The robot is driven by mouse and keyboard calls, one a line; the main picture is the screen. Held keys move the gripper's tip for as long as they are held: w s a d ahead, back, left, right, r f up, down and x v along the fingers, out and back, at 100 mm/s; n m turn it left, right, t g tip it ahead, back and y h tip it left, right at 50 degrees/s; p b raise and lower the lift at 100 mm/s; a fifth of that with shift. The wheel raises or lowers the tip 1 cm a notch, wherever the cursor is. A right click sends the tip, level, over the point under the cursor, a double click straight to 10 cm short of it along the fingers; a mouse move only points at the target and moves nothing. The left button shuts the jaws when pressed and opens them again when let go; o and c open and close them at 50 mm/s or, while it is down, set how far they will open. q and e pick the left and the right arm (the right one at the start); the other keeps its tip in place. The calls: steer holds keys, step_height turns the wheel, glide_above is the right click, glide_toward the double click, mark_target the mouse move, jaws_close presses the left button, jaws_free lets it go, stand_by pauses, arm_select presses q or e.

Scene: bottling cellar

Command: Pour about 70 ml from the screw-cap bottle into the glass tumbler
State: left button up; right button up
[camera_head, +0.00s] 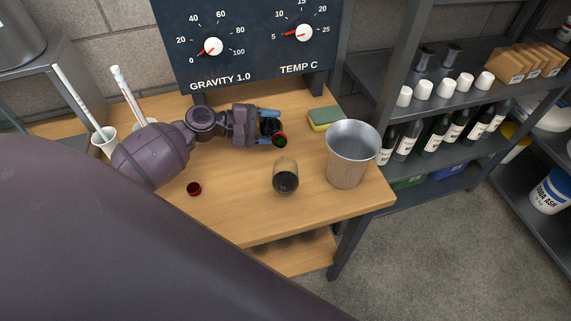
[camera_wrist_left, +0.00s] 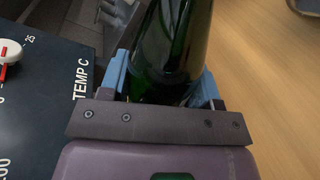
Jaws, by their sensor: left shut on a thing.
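My left gripper (camera_head: 268,127) is shut on a dark green bottle (camera_head: 280,141), above the bench behind the tumbler. In the left wrist view the green glass (camera_wrist_left: 170,50) sits between the blue fingers (camera_wrist_left: 165,85). The glass tumbler (camera_head: 286,177) stands on the bench, apart from the bottle, its lower part dark; I cannot tell whether it holds liquid. A dark red cap (camera_head: 194,188) lies on the bench to the left. My right gripper is not in view.
A metal bucket (camera_head: 348,165) stands right of the tumbler, with a yellow-green sponge (camera_head: 325,119) behind it. A gauge board (camera_head: 250,50) rises at the back. White cups with sticks (camera_head: 104,140) stand at left. Shelves with bottles (camera_head: 435,133) are at right. Bench space (camera_head: 235,205) left of the tumbler is clear.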

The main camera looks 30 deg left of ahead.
mark_target(262, 133)
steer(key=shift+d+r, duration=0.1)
arm_select(q)
steer(key=shift+s+d+r+n+h+p, duration=0.2)
steer(key=shift+s+d+n+h+p, duration=0.15)
steer(key=shift+n+p, duration=0.4)
steer(key=shift+s+d+r+n+p, duration=0.1)
steer(key=shift+d+r+n+p, duration=0.1)
steer(key=shift+n+p, duration=0.1)
steer(key=shift+s+d+r+n+g+h+p, duration=0.3)
steer(key=shift+s+d+n+h+p, duration=0.2)
steer(key=shift+n+p, duration=0.5)
steer(key=shift+r+n+p, duration=0.1)
steer(key=shift+n+p, duration=0.25)
steer(key=shift+n, duration=0.2)
steer(key=n+h+p, duration=0.1)
steer(key=n, duration=0.2)
steer(key=shift+d+p, duration=0.2)
steer(key=shift+p, duration=0.2)
steer(key=shift+s+d+f+n+h+p, duration=0.15)
steer(key=shift+n+h+p, duration=0.1)
steer(key=shift+n, duration=0.4)
steer(key=shift+s+f+n+h+p, duration=0.1)
steer(key=shift+n+h+p, duration=0.1)
steer(key=shift+n, duration=0.45)
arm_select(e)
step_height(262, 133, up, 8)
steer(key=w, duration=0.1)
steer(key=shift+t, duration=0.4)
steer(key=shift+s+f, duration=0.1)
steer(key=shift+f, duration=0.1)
